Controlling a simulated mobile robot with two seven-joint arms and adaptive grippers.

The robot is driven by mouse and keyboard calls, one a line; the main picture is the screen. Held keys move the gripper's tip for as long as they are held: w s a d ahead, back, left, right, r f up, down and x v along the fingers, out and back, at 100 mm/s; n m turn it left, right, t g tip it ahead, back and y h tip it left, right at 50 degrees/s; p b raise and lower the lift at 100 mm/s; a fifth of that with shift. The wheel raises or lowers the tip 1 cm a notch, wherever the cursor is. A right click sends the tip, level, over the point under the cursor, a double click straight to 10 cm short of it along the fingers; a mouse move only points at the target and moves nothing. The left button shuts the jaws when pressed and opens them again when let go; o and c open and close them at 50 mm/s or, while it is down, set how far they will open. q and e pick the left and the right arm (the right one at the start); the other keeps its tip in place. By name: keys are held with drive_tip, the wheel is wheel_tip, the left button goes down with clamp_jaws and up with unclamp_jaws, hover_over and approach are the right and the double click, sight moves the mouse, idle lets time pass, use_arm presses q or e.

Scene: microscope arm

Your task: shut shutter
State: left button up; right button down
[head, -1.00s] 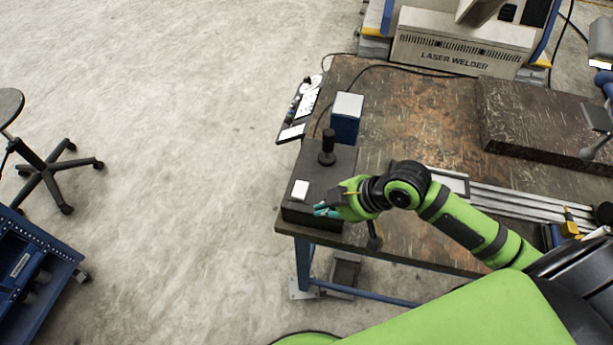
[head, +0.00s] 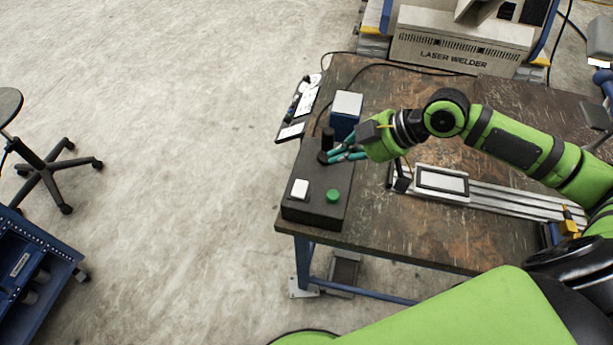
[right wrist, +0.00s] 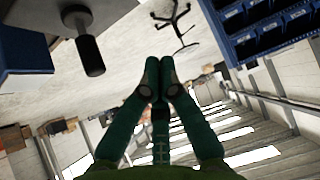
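A black control box (head: 315,212) stands at the left end of the worktable. It bears a white square button (head: 300,189), a round green button (head: 333,195) and a black joystick (head: 328,138). I cannot tell which part is the shutter. My right gripper (head: 325,157) has teal fingers and is over the back of the box, at the joystick, partly covering its lower part. In the right wrist view, the fingertips (right wrist: 159,72) meet with nothing seen between them. The joystick (right wrist: 90,54) is to their left there, apart from them. My left gripper is not in view.
A blue box with a white top (head: 346,112) stands just behind the control box. A framed plate (head: 442,182) and metal rails (head: 515,200) lie to the right. The laser welder (head: 455,52) is at the back.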

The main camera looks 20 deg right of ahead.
drive_tip(key=p, duration=0.3)
hover_over(299, 184)
drive_tip(key=s+d, duration=0.2)
drive_tip(key=f, duration=0.6)
drive_tip(key=shift+w+a, duration=0.1)
drive_tip(key=shift+w, duration=0.15)
drive_tip(key=f, duration=0.2)
drive_tip(key=f+p, duration=0.1)
drive_tip(key=shift+w+a+f, duration=0.15)
drive_tip(key=shift+a+f, duration=0.1)
drive_tip(key=shift+f, duration=0.7)
drive_tip(key=b, duration=0.1)
drive_tip(key=f+b, duration=0.1)
drive_tip(key=shift+w+d+f+g+b, duration=0.15)
drive_tip(key=shift+d+g+b, duration=0.05)
drive_tip(key=shift+g+b, duration=0.15)
drive_tip(key=shift+r+y, duration=0.25)
drive_tip(key=shift+y, duration=0.05)
drive_tip(key=shift+p, duration=0.3)
